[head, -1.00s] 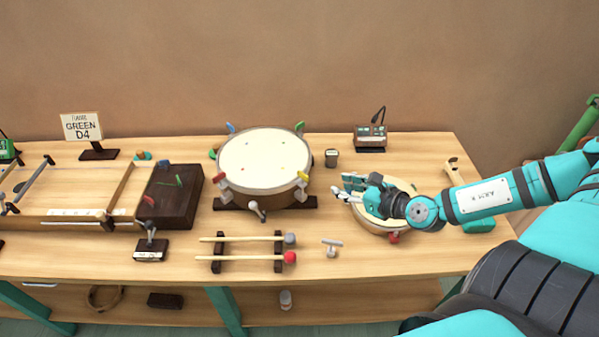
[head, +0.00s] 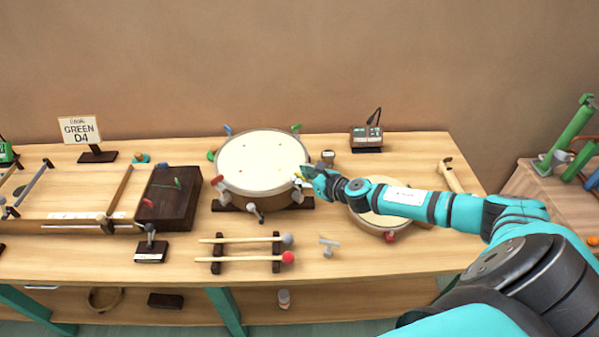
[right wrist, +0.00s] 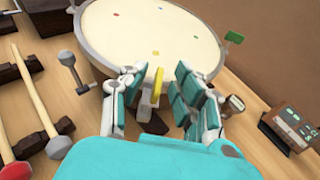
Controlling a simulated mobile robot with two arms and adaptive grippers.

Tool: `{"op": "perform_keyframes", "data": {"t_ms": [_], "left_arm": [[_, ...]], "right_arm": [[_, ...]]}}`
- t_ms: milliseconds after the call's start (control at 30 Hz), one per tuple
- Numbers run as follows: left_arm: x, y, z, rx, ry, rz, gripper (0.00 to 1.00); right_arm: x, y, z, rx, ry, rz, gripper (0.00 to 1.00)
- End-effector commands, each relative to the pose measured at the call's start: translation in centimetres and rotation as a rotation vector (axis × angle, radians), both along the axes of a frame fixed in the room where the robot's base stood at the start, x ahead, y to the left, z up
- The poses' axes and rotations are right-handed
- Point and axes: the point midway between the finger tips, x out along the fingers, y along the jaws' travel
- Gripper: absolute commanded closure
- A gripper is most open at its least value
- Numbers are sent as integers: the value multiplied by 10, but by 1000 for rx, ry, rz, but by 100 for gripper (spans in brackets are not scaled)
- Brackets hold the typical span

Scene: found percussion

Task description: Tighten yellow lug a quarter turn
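The large drum (head: 262,158) stands on a dark stand at the middle of the table, with coloured lugs around its rim. The yellow lug (right wrist: 157,87) is on the drum's near right rim; it looks upright in the right wrist view. My right gripper (right wrist: 158,92) is open, with one finger on each side of the yellow lug and a visible gap to each. In the head view my right gripper (head: 303,177) is at the drum's right edge and mostly hides this lug. My left gripper is out of view.
A silver T-shaped key (head: 329,246) and two mallets on a rack (head: 247,259) lie in front. A smaller drum (head: 378,212) is under my right forearm. A small dark cup (head: 328,157) and a tuner box (head: 367,137) stand behind, right of the large drum.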

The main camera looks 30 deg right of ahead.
Motion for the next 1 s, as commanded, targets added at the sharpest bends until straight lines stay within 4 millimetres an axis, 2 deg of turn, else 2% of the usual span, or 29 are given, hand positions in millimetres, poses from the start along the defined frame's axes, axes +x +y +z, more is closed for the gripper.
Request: {"op": "perform_keyframes", "data": {"t_ms": [133,433,667,1000], "left_arm": [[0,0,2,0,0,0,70],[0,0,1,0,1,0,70],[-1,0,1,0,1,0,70],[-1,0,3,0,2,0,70]], "right_arm": [[10,2,-4,-1,-1,0,70],[12,3,-5,-1,0,1,70],[11,2,-5,-1,0,1,99],[11,2,-4,0,1,-4,100]]}}
